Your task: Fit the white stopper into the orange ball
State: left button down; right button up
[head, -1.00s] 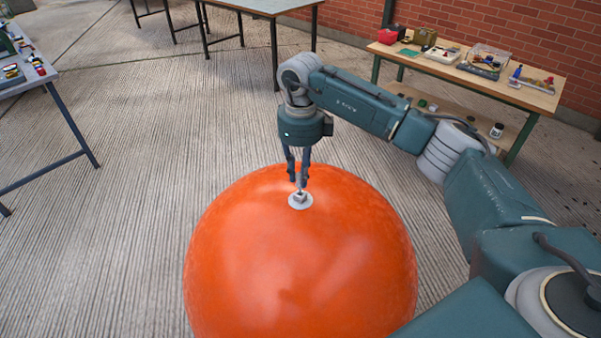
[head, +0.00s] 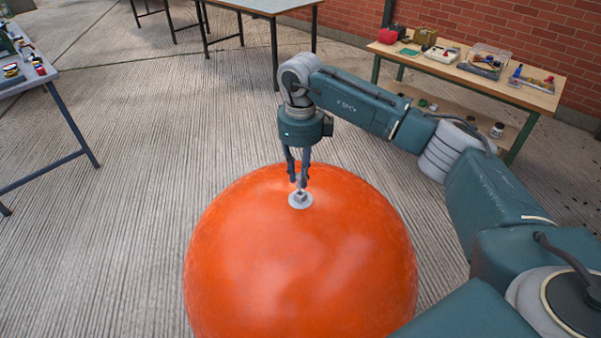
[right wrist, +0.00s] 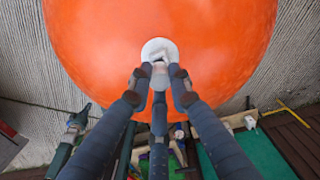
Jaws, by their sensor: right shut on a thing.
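The large orange ball (head: 300,265) stands on the paved ground in front of me and fills the top of the right wrist view (right wrist: 160,25). The white stopper (head: 300,203) is at the top of the ball, its round flange against or very near the orange surface. It also shows in the right wrist view (right wrist: 160,50). My right gripper (head: 299,183) points down from above and is shut on the stopper's upper part. The ball's opening is hidden under the flange, so I cannot tell how deep the stopper sits. My left gripper is out of view.
A wooden workbench (head: 470,72) with boxes and tools stands at the back right by the brick wall. A grey table (head: 262,6) is at the back, and another table (head: 30,75) with small items is at the left. The ground left of the ball is clear.

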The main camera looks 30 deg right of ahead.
jog(key=shift+f+b, duration=0.85)
jog(key=shift+f, duration=0.65)
